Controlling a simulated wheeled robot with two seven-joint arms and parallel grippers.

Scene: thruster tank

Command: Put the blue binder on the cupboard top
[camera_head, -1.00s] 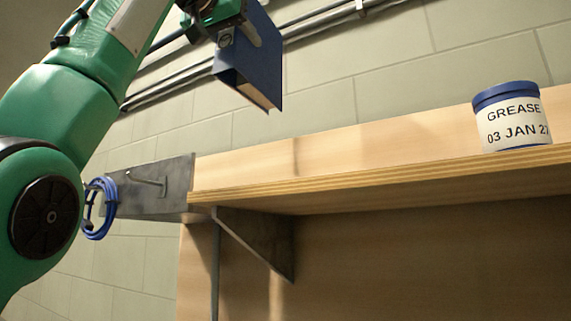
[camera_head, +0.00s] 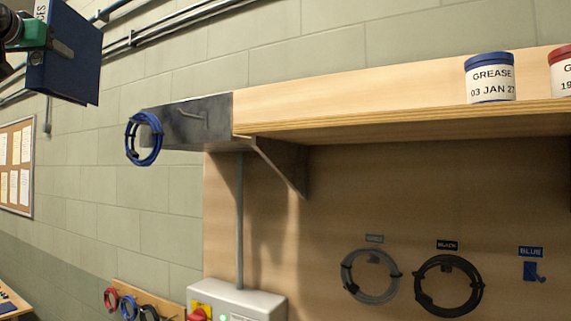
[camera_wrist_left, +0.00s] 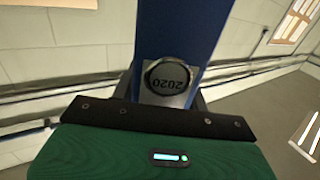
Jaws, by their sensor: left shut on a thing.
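The blue binder (camera_head: 72,55) is held up in the air at the top left of the head view, in front of the block wall. My left gripper (camera_head: 42,38) is shut on it at its spine side. In the left wrist view the binder (camera_wrist_left: 182,28) stands between the fingers, with a grey "2020" label facing the camera. The binder is apart from the wall and the shelf. No surface named as the cupboard top can be made out for sure. My right gripper is not in view.
A wooden shelf (camera_head: 350,112) carries a blue-lidded grease tin (camera_head: 490,79) and a red-lidded tin (camera_head: 561,72). A blue cable coil (camera_head: 144,139) hangs from the shelf's left end plate. A grey box (camera_head: 236,301) and a pinboard (camera_head: 17,167) are lower. Pipes run along the wall.

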